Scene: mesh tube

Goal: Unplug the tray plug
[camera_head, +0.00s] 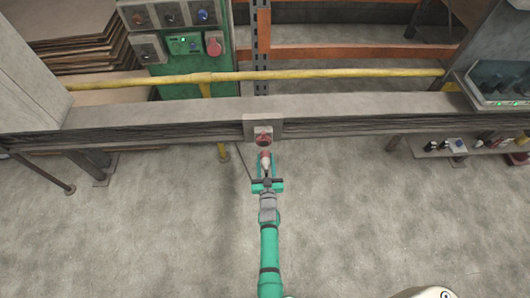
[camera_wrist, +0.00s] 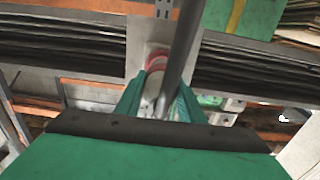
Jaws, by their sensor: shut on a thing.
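The tray plug (camera_head: 265,160), red and white, is in my gripper (camera_head: 266,178) just in front of the socket (camera_head: 263,130). The socket is a grey box with a red round opening on the front edge of the long cable tray (camera_head: 360,110). In the wrist view, the green fingers of my gripper (camera_wrist: 158,100) close on both sides of the pale plug body (camera_wrist: 150,92), with red rings beyond it. A grey bar crosses the picture and hides part of the plug. I cannot tell whether the plug's tip is in the socket or just clear of it.
A yellow pipe (camera_head: 330,74) runs behind the tray. A green control panel (camera_head: 180,45) stands at the back left, and a grey box (camera_head: 495,80) with green lights at the right. A low shelf (camera_head: 465,145) holds small items. The concrete floor in front is clear.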

